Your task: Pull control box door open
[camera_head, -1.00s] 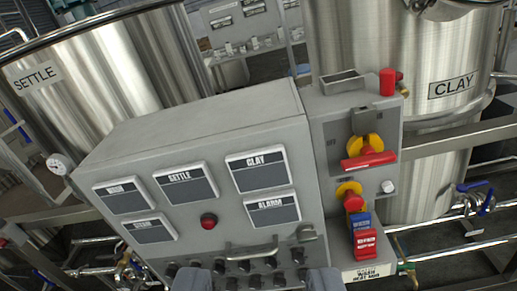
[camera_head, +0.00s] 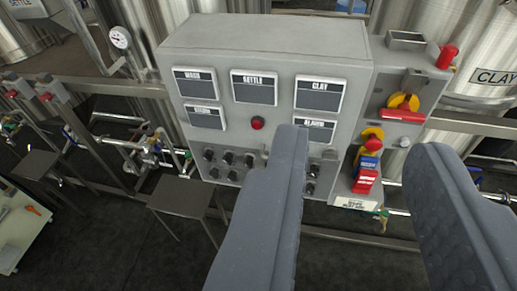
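The grey control box (camera_head: 255,40) stands in the upper middle, with several dark labelled panels and a red button (camera_head: 258,123) on its front. Rows of black knobs (camera_head: 226,158) run along the lower front. The door looks shut. My gripper (camera_head: 362,142) is open, with two wide grey fingers and nothing held between them. The left finger overlaps the lower right of the box front and hides most of the door handle. The right finger is to the right of the box, in front of the steel tank. I cannot tell whether the left finger touches the box.
A side panel with a red-and-yellow rotary switch (camera_head: 402,106) and a red emergency knob (camera_head: 372,142) adjoins the box on the right. A small steel table (camera_head: 182,195) stands below left. Pipes and a gauge (camera_head: 121,38) are at left. Dark open floor (camera_head: 110,255) lies below.

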